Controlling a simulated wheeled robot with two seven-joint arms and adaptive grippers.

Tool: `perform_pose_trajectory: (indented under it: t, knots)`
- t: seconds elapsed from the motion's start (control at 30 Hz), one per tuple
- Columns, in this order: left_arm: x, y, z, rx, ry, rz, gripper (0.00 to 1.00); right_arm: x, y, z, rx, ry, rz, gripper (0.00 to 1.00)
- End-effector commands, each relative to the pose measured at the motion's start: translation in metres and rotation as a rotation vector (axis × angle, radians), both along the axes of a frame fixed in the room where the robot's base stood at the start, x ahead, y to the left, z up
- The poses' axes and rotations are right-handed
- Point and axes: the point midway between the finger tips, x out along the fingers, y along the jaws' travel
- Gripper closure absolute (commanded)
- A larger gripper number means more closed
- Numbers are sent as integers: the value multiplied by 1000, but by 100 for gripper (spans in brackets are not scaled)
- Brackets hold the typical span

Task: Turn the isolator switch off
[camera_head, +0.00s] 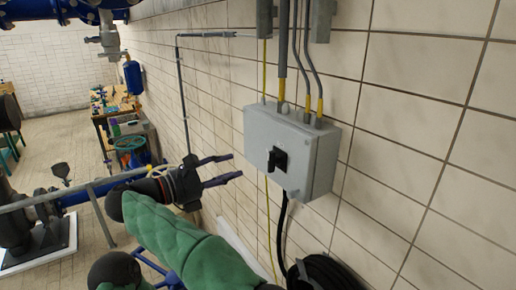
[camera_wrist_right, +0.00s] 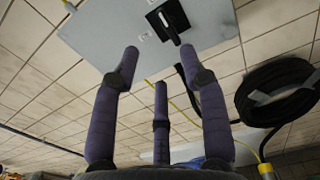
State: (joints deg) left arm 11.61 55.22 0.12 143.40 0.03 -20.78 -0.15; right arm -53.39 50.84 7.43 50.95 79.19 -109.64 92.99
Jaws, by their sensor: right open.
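The isolator switch (camera_head: 278,159) is a black handle on a dark square plate, on the front of a grey wall box (camera_head: 258,137). Its handle hangs roughly downward, slightly tilted. My right gripper (camera_head: 236,166) is open and empty, just left of the box and apart from the switch in the head view. In the right wrist view the switch (camera_wrist_right: 169,20) is at the top centre, beyond the spread fingertips of the gripper (camera_wrist_right: 159,54), on the pale box face (camera_wrist_right: 105,35). My left gripper is not in view.
Conduits and cables (camera_head: 283,60) run up from the box, and a black cable hangs below it. A coiled black hose (camera_head: 325,272) is low on the tiled wall, also at right in the wrist view (camera_wrist_right: 275,92). A cluttered workbench (camera_head: 112,103) stands further back along the wall.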

Motion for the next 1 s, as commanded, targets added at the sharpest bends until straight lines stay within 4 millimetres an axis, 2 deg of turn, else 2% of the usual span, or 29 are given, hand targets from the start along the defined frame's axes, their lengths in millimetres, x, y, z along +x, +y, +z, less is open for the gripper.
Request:
perform_pose_trajectory:
  t: [0.17,0.6,0.8,1.0]
  knots:
    - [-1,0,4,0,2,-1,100,9,-12,2,1,-1,-2,56]
    - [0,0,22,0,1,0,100,51,-71,2,0,1,-2,56]
    - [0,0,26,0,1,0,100,61,-85,1,0,0,-1,56]
    - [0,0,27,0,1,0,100,63,-87,0,1,-1,0,56]
